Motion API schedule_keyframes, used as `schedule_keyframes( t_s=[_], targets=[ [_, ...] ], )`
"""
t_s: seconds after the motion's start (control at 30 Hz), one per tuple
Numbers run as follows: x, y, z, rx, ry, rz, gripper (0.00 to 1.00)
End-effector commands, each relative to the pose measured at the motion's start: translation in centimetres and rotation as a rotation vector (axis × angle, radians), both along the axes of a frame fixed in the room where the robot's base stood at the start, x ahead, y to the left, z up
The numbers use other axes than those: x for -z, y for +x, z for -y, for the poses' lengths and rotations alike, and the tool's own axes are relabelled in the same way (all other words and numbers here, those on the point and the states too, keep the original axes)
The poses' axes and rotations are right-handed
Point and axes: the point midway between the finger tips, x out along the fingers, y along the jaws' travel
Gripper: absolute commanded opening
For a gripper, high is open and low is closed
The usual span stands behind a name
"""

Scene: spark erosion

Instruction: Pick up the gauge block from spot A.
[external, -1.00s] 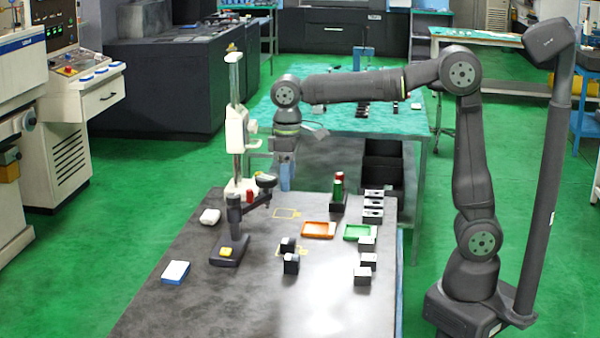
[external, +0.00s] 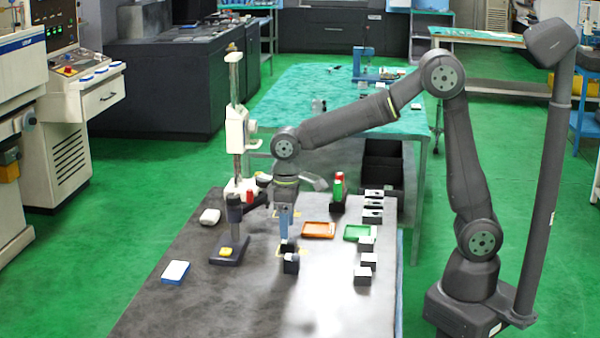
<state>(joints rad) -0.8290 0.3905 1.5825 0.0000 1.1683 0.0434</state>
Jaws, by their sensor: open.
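My gripper (external: 284,236) points straight down, its blue fingers just above and behind a pair of small dark blocks. The jaws are open, with nothing visible held between them. The rear dark block (external: 289,246) and the front dark block (external: 291,264) stand close together on the dark table (external: 230,305), with pale faces or tops. Yellow outline marks on the table show partly around the rear block and behind my gripper. I cannot tell which piece is the gauge block, and no letter A is readable.
A dark stand with a yellow piece (external: 227,251) and a tall height gauge (external: 236,130) stand left of my gripper. An orange tray (external: 318,230) and a green tray (external: 358,233) lie to the right, near several small blocks. The table's front is clear.

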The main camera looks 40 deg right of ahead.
Motion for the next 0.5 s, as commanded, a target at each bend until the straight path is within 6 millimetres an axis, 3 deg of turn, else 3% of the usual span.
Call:
schedule_keyframes(
  t_s=[0.3,0.5],
  targets=[
    [4.1,0.3,0.7,0.000,-0.003,-0.003,0.58],
    [5.3,0.3,0.7,0.000,0.000,0.000,0.58]
  ],
)
